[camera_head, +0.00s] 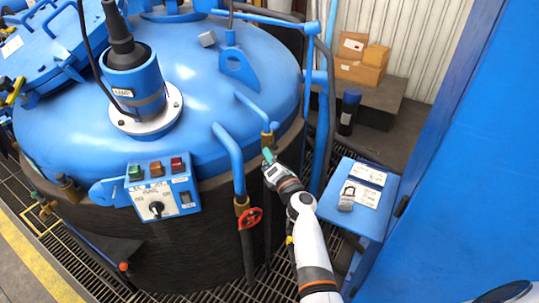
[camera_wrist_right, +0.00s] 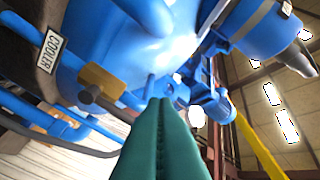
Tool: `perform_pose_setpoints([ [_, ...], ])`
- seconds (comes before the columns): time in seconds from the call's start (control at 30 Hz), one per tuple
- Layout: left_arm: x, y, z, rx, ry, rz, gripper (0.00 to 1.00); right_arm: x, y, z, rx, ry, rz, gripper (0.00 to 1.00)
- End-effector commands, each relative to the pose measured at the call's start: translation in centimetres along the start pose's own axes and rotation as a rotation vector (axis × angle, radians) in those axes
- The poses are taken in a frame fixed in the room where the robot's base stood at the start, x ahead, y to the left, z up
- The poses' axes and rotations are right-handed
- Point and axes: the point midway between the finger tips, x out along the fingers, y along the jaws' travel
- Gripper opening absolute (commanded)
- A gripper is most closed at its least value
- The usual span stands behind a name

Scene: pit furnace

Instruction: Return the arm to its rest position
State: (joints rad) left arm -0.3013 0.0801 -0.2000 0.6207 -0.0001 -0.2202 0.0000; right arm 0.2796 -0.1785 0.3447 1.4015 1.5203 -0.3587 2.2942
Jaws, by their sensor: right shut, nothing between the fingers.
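My right arm, white with dark and orange bands, reaches up from the bottom of the head view. Its right gripper (camera_head: 268,156) is beside the right side of the blue furnace lid, close to a brass fitting (camera_head: 268,139) on a blue pipe. I cannot tell whether it touches the fitting. In the right wrist view the teal fingers (camera_wrist_right: 166,104) lie together with nothing between them. My left gripper does not show.
The blue furnace (camera_head: 205,65) fills the left and centre. A control box (camera_head: 160,187) and a red valve wheel (camera_head: 250,219) are on its front side. A small blue stand (camera_head: 383,228) with a padlock (camera_head: 347,197) is right of my arm. A blue wall (camera_head: 465,170) closes the right.

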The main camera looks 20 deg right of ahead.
Motion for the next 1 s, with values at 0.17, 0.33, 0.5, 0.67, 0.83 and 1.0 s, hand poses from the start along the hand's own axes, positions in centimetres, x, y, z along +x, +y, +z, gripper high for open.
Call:
perform_pose_setpoints([
  [0.17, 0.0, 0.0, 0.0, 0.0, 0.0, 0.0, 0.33, -0.2, 0.0, 0.0, 0.0, -0.001, 0.0, 0.0],
  [0.33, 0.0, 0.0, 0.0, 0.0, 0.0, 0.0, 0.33, -0.2, 0.0, 0.0, 0.0, -0.001, 0.0, 0.0],
  [0.5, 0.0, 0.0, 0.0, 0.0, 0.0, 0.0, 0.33, -0.2, 0.1, 0.1, -0.003, -0.002, 0.001, 0.0],
  [0.67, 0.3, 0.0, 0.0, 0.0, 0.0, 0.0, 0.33, -0.9, 1.9, 2.6, -0.127, -0.061, 0.034, 0.0],
  [0.83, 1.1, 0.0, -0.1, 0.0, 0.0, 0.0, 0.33, -4.2, 7.4, 9.9, -0.535, -0.26, 0.093, 0.0],
  [1.0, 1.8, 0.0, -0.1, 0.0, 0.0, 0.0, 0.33, -10.3, 14.2, 18.2, -1.053, -0.548, 0.06, 0.0],
])
